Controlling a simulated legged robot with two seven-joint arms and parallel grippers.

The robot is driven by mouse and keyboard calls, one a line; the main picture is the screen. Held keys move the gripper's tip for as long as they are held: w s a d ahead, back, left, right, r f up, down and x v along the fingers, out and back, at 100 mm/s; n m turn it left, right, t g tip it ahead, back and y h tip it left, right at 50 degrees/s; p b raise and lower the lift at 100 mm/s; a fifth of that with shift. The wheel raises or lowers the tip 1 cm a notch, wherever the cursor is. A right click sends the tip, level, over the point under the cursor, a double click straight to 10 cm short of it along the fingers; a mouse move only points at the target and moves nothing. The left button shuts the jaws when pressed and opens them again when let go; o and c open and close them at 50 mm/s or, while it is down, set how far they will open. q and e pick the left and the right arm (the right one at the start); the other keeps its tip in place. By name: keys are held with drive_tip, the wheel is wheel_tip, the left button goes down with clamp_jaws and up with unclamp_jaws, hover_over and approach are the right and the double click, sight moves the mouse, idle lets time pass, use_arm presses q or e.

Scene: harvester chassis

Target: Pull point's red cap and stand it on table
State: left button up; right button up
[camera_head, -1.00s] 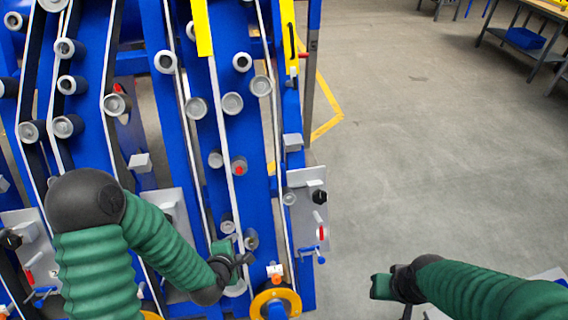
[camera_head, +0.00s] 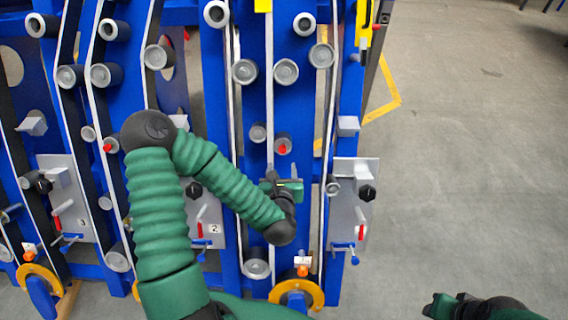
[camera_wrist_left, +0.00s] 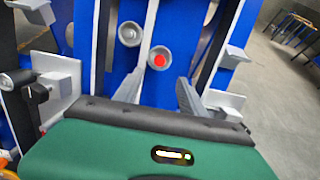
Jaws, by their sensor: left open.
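A red cap (camera_head: 282,150) sits at the centre of a grey round fitting on the harvester's blue chassis, and it also shows in the left wrist view (camera_wrist_left: 159,60). My left gripper (camera_head: 283,182) is just below it in the head view. In the left wrist view its two fingers (camera_wrist_left: 158,88) are spread, with the cap beyond and between them, not touched. A second red cap (camera_head: 108,148) is on a fitting further left. My right gripper (camera_head: 441,305) is low at the right, away from the chassis; its jaws are too unclear to read.
Several grey rollers (camera_head: 286,71) stick out from the blue frame around the cap. A grey plate (camera_head: 352,205) with a black knob and red handle is right of my left gripper. A table (camera_wrist_left: 298,22) stands far off at the right. The floor (camera_head: 470,150) between is clear.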

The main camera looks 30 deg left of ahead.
sight(282, 150)
use_arm(q)
drive_tip(key=x, duration=1.1)
drive_tip(key=shift+d+b, duration=0.15)
drive_tip(key=shift+b, duration=0.25)
drive_tip(key=shift+w+a+f, duration=0.15)
drive_tip(key=shift+w+a, duration=0.1)
drive_tip(key=shift+a, duration=0.15)
drive_tip(key=shift+d, duration=0.1)
clamp_jaws()
